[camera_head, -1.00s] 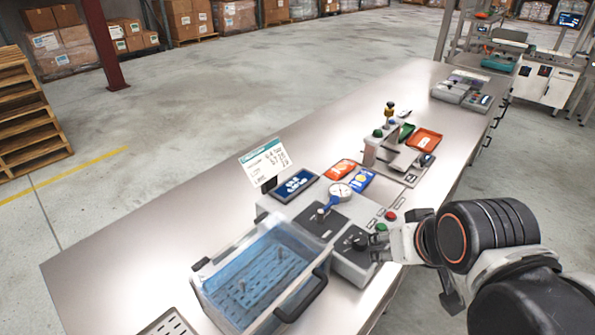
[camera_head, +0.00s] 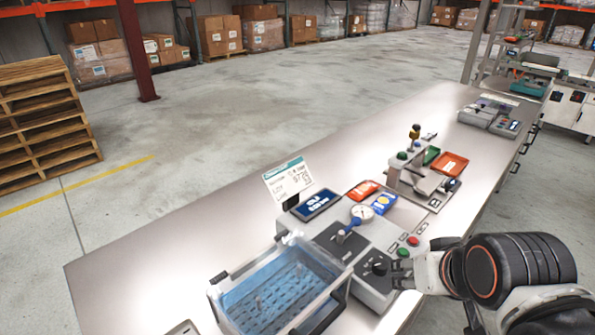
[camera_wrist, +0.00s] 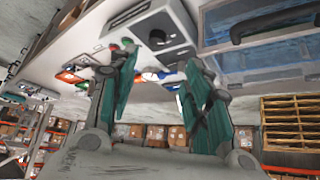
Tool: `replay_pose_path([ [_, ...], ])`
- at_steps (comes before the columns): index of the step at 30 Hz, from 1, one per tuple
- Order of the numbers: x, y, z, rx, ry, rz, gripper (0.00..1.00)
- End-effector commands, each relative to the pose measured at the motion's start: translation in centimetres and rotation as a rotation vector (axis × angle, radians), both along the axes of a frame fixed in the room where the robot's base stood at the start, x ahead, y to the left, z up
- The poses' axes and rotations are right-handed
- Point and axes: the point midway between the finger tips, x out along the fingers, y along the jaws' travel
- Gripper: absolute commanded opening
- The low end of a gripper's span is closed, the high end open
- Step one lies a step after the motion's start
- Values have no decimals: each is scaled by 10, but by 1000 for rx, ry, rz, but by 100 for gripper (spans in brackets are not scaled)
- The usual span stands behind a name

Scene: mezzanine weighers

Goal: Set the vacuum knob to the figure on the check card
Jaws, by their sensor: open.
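The vacuum machine (camera_head: 362,238) stands on the steel bench with a clear-lidded blue chamber (camera_head: 275,290) at its near end. A black round knob (camera_head: 379,266) sits on its front panel; it also shows in the wrist view (camera_wrist: 157,38). Its pointer and scale are too small to read. The white check card (camera_head: 290,180) with a teal header stands behind the machine; its figure is not legible. My gripper (camera_head: 399,271) is just right of the knob. In the wrist view my gripper (camera_wrist: 160,72) has its green-padded fingers apart, with nothing held between them.
Green (camera_head: 403,252) and red (camera_head: 413,240) buttons sit close to my gripper. Orange and blue packets and a small press stand farther along the bench. The bench's far left is clear.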

Motion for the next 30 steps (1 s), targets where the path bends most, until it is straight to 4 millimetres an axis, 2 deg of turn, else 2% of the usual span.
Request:
replay_pose_path([
  [11,7,0,4,-31,28,45,54],
  [21,47,0,13,-185,193,321,54],
  [30,89,-1,9,-289,338,604,54],
])
